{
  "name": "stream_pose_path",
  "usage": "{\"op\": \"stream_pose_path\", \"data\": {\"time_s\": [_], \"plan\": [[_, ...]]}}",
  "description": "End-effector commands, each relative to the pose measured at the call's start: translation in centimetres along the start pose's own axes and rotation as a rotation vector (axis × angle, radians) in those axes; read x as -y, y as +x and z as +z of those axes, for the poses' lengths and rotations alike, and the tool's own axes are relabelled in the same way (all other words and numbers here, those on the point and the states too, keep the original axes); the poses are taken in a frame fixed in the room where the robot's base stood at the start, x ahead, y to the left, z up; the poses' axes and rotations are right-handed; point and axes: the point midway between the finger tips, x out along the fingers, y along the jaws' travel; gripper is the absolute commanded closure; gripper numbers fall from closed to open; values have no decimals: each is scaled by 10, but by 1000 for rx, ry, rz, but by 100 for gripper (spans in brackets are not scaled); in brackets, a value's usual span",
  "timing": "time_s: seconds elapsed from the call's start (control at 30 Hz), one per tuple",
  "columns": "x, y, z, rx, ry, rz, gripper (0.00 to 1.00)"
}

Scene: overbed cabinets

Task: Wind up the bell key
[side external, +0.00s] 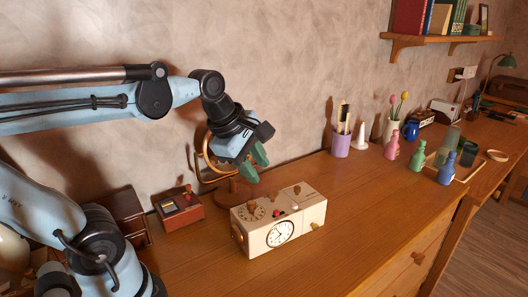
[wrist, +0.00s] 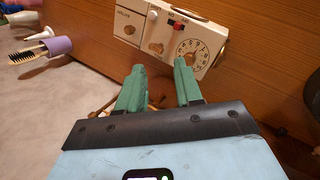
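A cream clock box (side external: 262,239) stands on the wooden desk, with a round clock face (side external: 280,233) on its front. Its top carries a numbered dial with a tan key (side external: 255,209), a red switch (side external: 275,211) and another tan key (side external: 297,190) toward the right end. The box top also shows in the wrist view (wrist: 172,31), with the dial (wrist: 190,51) at right and tan keys at left. Labels are too small to read, so I cannot tell which key is the bell key. My gripper (side external: 254,167) hangs above and behind the box, its green fingers (wrist: 160,68) apart, empty and not touching it.
A red-brown box (side external: 180,213) sits left of the clock box, close to the wall. A purple cup with brushes (side external: 341,144), a white cone (side external: 361,139) and coloured bottles (side external: 391,148) stand farther right. The desk in front and right of the clock box is clear.

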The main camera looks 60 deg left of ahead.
Motion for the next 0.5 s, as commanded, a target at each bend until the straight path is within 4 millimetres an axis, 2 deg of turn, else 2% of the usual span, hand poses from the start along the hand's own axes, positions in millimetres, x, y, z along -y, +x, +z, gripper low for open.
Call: {"op": "stream_pose_path", "data": {"time_s": [0.1,0.3,0.5], "plan": [[-8,-6,-3,-8,-311,-21,65],[-18,-15,-7,-31,-784,-50,65],[-23,-20,-9,-48,-1051,-63,65]]}}
